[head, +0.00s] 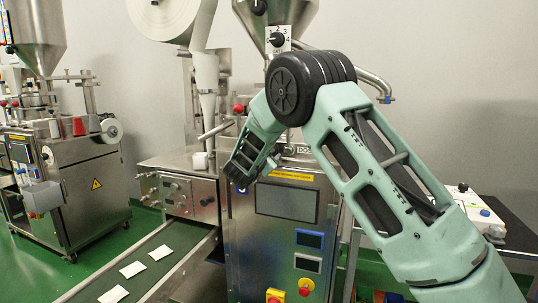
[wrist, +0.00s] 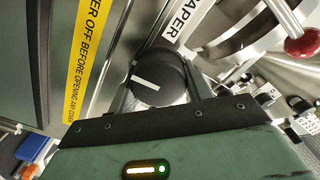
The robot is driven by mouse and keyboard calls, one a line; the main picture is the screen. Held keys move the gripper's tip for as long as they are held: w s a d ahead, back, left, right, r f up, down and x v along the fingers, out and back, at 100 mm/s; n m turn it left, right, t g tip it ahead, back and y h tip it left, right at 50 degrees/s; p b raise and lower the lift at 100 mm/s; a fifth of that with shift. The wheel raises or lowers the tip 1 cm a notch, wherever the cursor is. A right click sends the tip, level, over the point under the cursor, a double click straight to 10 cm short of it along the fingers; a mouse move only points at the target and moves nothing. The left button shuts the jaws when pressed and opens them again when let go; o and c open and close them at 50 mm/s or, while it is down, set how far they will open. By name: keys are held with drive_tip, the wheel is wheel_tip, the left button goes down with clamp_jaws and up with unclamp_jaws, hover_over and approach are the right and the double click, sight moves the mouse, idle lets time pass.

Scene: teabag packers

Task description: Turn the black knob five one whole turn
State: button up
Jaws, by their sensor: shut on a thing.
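A round black knob (wrist: 157,78) with a white pointer line is close in front of my wrist camera. It sits beside a white label reading "PAPER". My gripper (wrist: 160,92) is shut on this knob, with one finger on each side of it. The white line slants from upper left to lower right in the wrist view. In the head view my forearm reaches down to the front of the middle machine (head: 262,258), and the gripped knob and my fingertips are hidden. I see no number on the gripped knob.
Another black knob on a numbered dial (head: 277,39) is above my elbow. A red ball handle (wrist: 301,45) is right of the gripped knob. A yellow warning strip (wrist: 88,55) is to its left. A conveyor (head: 165,262) carries white teabags at lower left. Another packing machine (head: 80,180) stands left.

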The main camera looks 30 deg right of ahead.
drive_tip(key=shift+a+f, duration=0.2)
